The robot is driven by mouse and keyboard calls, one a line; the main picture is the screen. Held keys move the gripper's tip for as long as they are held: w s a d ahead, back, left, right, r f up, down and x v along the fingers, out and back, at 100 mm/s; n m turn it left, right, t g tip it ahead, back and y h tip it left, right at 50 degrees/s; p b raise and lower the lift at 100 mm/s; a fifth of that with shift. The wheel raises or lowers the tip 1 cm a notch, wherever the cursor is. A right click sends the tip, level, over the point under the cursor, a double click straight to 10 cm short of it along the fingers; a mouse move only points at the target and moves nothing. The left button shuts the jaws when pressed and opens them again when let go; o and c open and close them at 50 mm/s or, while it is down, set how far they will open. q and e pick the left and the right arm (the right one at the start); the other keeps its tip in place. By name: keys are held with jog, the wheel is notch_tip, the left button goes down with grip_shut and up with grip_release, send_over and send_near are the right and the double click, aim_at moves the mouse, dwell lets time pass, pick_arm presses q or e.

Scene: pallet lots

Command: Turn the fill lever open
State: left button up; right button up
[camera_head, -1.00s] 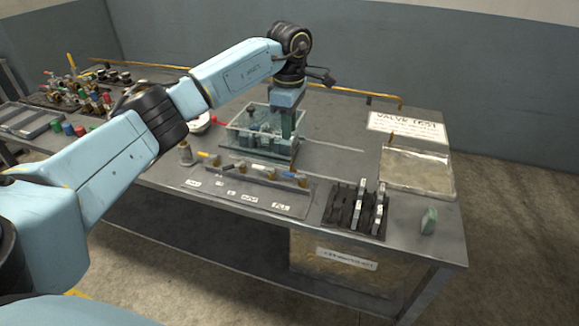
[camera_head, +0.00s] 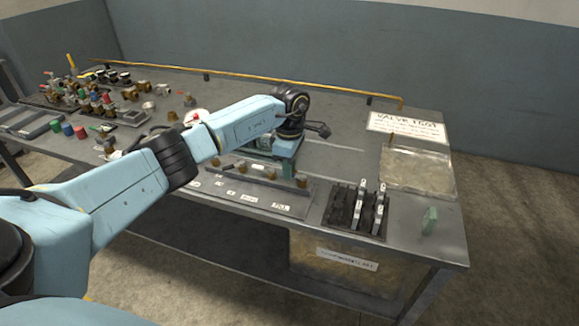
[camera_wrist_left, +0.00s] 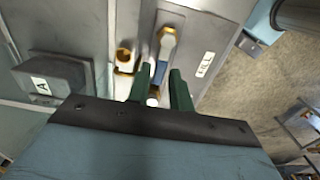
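My left gripper (camera_wrist_left: 160,88) has two green fingers, spread apart and pointing down at the valve panel (camera_head: 245,192). In the left wrist view a pale lever bar with a brass-coloured end (camera_wrist_left: 167,42) lies beside the FILL label (camera_wrist_left: 205,65). The fingers are at the bar's near end, where a small pale piece shows between them; I cannot tell whether they touch it. In the head view my left wrist covers part of the panel and hides the fingertips. The FILL label (camera_head: 279,207) shows at the panel's front right. My right gripper is not in view.
A brass fitting (camera_wrist_left: 124,60) stands close left of the fingers, and a grey block marked A (camera_wrist_left: 50,80) farther left. A black rack (camera_head: 355,211) with upright pieces stands right of the panel. A shallow tray (camera_head: 418,170) and a green block (camera_head: 429,221) lie farther right.

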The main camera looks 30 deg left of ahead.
pick_arm(q)
grip_shut()
jog(key=shift+s+n, duration=0.1)
jog(key=shift+n, duration=0.2)
jog(key=n, duration=0.1)
jog(key=n+p, duration=0.1)
jog(key=s+n+p, duration=0.1)
jog(key=shift+d+r+n, duration=0.1)
jog(key=shift+d+n, duration=0.15)
jog(key=shift+n, duration=0.05)
jog(key=n+p, duration=0.1)
jog(key=n, duration=0.1)
jog(key=s+d+n+p, duration=0.1)
jog(key=n, duration=0.1)
jog(key=shift+d+n+p, duration=0.1)
jog(key=shift+n+p, duration=0.2)
jog(key=n, duration=0.1)
jog(key=d+n+p, duration=0.1)
jog(key=n, duration=0.1)
jog(key=n+p, duration=0.1)
jog(key=shift+s+d, duration=0.15)
jog(key=shift+s, duration=0.15)
jog(key=shift+d+n+p, duration=0.25)
jog(key=shift+n+p, duration=0.05)
jog(key=shift+n, duration=0.6)
jog(key=shift+d+n+p, duration=0.3)
jog(key=shift+n, duration=0.6)
jog(key=shift+d+n+p, duration=0.25)
jog(key=shift+n+p, duration=0.05)
jog(key=shift+n, duration=0.6)
